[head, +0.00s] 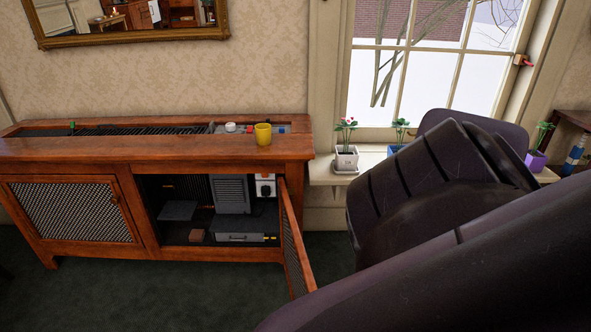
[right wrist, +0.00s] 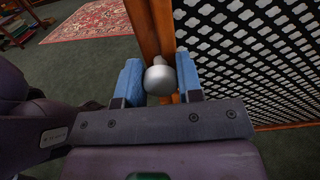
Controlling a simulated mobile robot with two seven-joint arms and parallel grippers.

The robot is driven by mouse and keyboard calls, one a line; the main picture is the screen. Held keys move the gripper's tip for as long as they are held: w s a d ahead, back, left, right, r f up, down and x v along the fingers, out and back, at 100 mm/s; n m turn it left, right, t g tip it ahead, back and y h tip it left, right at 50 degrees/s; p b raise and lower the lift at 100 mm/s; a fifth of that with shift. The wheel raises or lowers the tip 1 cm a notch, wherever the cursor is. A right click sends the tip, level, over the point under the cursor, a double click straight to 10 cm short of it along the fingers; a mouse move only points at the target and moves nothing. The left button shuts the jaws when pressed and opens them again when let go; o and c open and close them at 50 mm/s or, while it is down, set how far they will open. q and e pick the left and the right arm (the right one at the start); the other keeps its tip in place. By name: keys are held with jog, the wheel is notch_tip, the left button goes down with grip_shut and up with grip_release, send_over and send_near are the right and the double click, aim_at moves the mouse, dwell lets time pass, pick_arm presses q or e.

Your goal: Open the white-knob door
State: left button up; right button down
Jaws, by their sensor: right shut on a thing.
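The white-knob door (head: 296,245) of the wooden cabinet stands swung outward, seen nearly edge-on in the head view. In the right wrist view its dark lattice panel (right wrist: 265,55) and wooden frame are close by. The round silver-white knob (right wrist: 160,80) sits between the blue fingers of my right gripper (right wrist: 161,82), which is shut on it. In the head view my right arm covers the lower right, and the knob and right gripper are hidden. My left gripper is in neither view.
The cabinet's open right compartment holds a grey box (head: 231,193) and other items. The left lattice door (head: 72,211) is closed. Potted plants (head: 346,158) stand on the windowsill. Green carpet in front of the cabinet is clear.

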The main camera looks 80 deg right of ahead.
dwell(0.3)
jog(key=c, duration=0.8)
grip_release()
jog(key=v, duration=1)
jog(key=shift+s+d+p, duration=0.15)
jog(key=shift+s+p, duration=0.2)
jog(key=shift+s, duration=0.05)
jog(key=shift+w, duration=0.1)
